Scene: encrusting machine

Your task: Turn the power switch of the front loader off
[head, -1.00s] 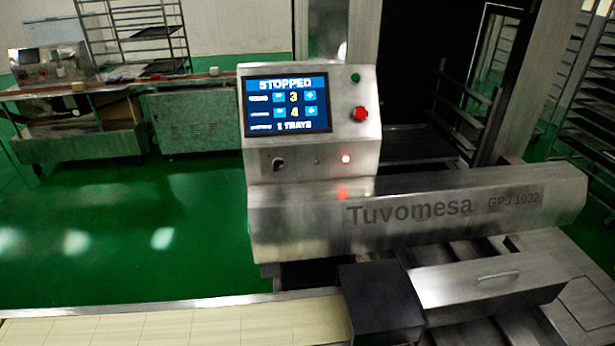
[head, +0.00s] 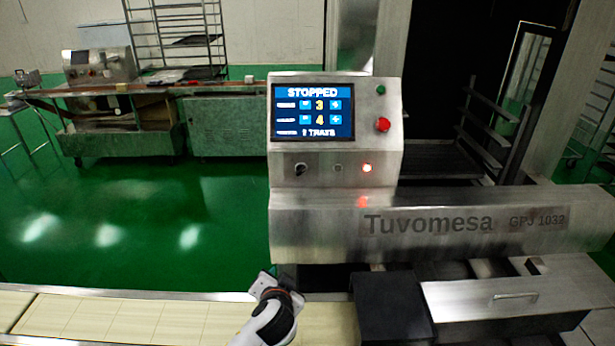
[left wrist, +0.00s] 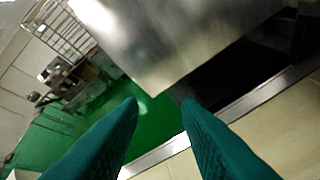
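The front loader (head: 330,228) is a metal machine marked "Tuvomesa GPJ 1032". Its control box has a screen (head: 313,112) reading "STOPPED". Below the screen is a dark rotary knob (head: 301,169), the likely power switch; its exact setting is too small to tell. My left gripper (head: 278,285) is below the control box, over the conveyor edge, apart from the knob. In the left wrist view its two teal fingers (left wrist: 160,103) are spread with nothing between them, facing the machine's metal corner (left wrist: 155,92). My right gripper is not in view.
A red button (head: 383,125) and a green button (head: 380,90) sit right of the screen. The pale conveyor belt (head: 90,318) runs along the front. A dark box (head: 393,308) stands right of my gripper. Green floor is clear on the left.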

